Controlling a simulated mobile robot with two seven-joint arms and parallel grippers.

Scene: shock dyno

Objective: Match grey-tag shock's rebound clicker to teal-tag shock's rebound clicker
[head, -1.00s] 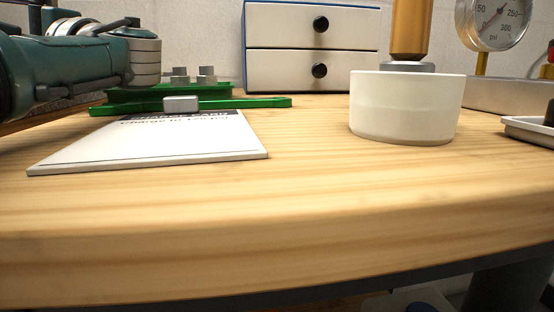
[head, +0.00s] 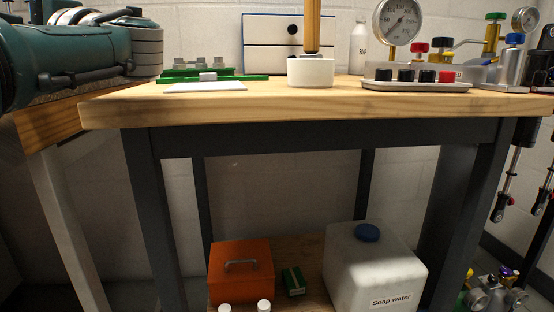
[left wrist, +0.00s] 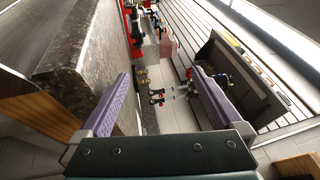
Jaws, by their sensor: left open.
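I cannot make out a grey tag, a teal tag or a rebound clicker. Several parts with coloured knobs (head: 492,40) stand at the bench's right end. Below them, dark rods with red bands (head: 507,187) hang at the right edge. More knobbed parts (head: 490,290) sit low at the bottom right. My left gripper (left wrist: 160,72) is open and empty in the left wrist view, its purple fingers wide apart. Small dark and red parts (left wrist: 158,95) show beyond and between the fingers, apart from them. My right gripper is not in view.
A wooden bench (head: 280,108) bears a white cup (head: 310,73) with a gold cylinder, a gauge (head: 398,20) and a tray (head: 415,87). Below are an orange box (head: 240,275) and a soap-water container (head: 370,270).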

